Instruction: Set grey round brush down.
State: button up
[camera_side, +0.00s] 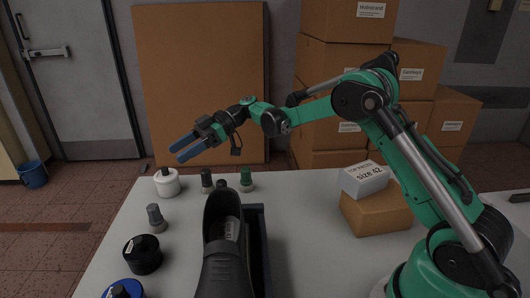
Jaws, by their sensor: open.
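My gripper (175,154) has two blue fingers pointing left and slightly down, well above the far left part of the table. The fingers are apart with nothing between them. A small grey round piece with a lighter base, which looks like the grey round brush (154,216), stands upright on the table's left side, below and in front of my gripper. Two similar pieces stand farther back, one dark (206,180) and one green-topped (246,179). I cannot tell fully which of the grey and dark pieces is the named brush.
A black shoe (224,255) stands by a dark tray (262,245) at the table's front middle. A white jar (166,183), a black jar (143,255) and a blue-rimmed jar (123,288) stand left. A white box (364,179) sits on a brown box (375,213). The table between is clear.

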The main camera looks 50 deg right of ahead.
jog(key=s+d+m+t+h, duration=0.2)
jog(key=s+m+h, duration=0.4)
jog(key=s, duration=0.4)
jog(key=s+d+m+t+h, duration=0.1)
jog(key=s+d+m+h, duration=0.1)
jog(key=s+m+h, duration=0.5)
jog(key=s, duration=0.3)
jog(key=shift+d+t+h, duration=0.15)
jog(key=shift+t+h, duration=0.15)
jog(key=shift+t, duration=0.1)
jog(key=shift+o, duration=0.4)
jog(key=shift+s+d+f+m, duration=0.2)
jog(key=shift+f+m, duration=0.1)
jog(key=shift+m, duration=0.1)
